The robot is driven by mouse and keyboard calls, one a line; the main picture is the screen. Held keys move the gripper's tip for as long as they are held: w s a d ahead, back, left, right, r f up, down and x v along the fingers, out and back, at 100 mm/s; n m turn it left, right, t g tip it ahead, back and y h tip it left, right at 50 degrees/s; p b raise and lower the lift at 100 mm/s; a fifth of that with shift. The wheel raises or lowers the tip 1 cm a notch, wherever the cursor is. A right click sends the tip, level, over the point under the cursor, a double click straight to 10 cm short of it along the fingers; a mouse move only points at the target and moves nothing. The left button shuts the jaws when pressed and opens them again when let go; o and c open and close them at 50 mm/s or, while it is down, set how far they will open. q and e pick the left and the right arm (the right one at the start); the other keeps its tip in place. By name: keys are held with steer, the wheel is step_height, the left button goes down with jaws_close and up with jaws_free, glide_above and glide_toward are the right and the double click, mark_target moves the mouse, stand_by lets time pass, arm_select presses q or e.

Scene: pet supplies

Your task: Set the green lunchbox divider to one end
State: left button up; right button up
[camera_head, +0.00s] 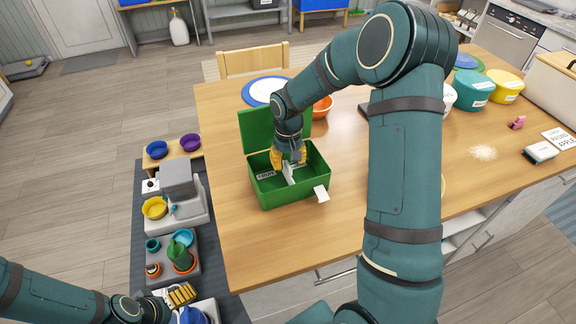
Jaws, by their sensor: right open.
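The green lunchbox (270,204) stands on the wooden table with its lid (255,125) raised at the back. A pale upright divider (288,172) is inside, near the middle of the box. My right gripper (288,160) reaches down into the box with its orange fingers open around the top of the divider. Whether the fingers touch the divider I cannot tell.
Lidded tubs (473,90), a spill of crumbs (483,152) and a pink piece (518,122) are at the right. The table left and front of the box is clear.

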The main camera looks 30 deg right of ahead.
steer(key=shift+f, duration=1.1)
jaws_close()
